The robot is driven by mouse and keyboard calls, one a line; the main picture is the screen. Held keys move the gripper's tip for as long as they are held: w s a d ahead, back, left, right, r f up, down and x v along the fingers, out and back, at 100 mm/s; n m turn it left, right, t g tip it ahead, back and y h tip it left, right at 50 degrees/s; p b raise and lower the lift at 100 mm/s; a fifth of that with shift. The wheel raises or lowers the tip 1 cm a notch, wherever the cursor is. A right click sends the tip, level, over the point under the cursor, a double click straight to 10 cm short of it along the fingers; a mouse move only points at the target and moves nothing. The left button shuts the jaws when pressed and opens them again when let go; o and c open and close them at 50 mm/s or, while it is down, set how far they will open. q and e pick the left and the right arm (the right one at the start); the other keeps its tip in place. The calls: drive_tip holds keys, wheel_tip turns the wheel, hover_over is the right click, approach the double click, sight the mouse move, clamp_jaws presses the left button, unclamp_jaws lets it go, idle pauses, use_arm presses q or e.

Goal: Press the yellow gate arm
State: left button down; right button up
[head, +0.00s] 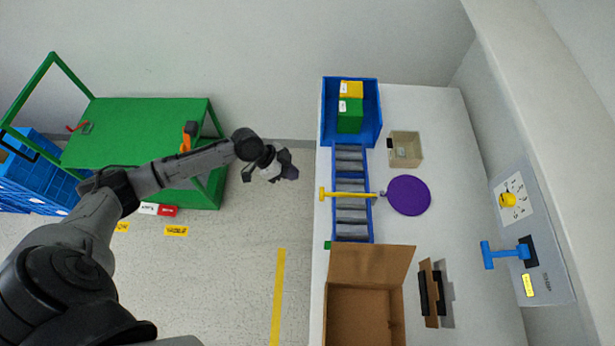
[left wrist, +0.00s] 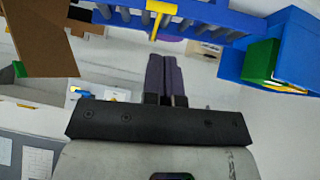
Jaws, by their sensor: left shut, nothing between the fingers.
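The yellow gate arm (head: 350,195) lies across the roller conveyor (head: 350,230) on the white table in the head view. A yellow T-shaped piece, which looks like the arm's near end, also shows in the left wrist view (left wrist: 160,10) at the top. My left gripper (head: 289,172) is left of the table edge, apart from the gate arm. In the left wrist view its two fingers (left wrist: 165,78) are together with nothing between them, pointing toward the conveyor side. My right gripper is not in view.
A blue bin (head: 328,110) with yellow and green boxes stands at the conveyor's far end. An open cardboard box (head: 365,315) stands at the near end. A purple disc (head: 409,196) and a beige box (head: 418,150) lie to the right. A green cart (head: 150,115) stands left.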

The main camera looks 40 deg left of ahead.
use_arm(q)
drive_tip(key=a, duration=0.1)
drive_tip(key=s+a+r, duration=0.1)
drive_tip(key=s+a, duration=0.1)
drive_tip(key=shift+a+r, duration=0.1)
drive_tip(key=shift+r, duration=0.3)
idle(0.5)
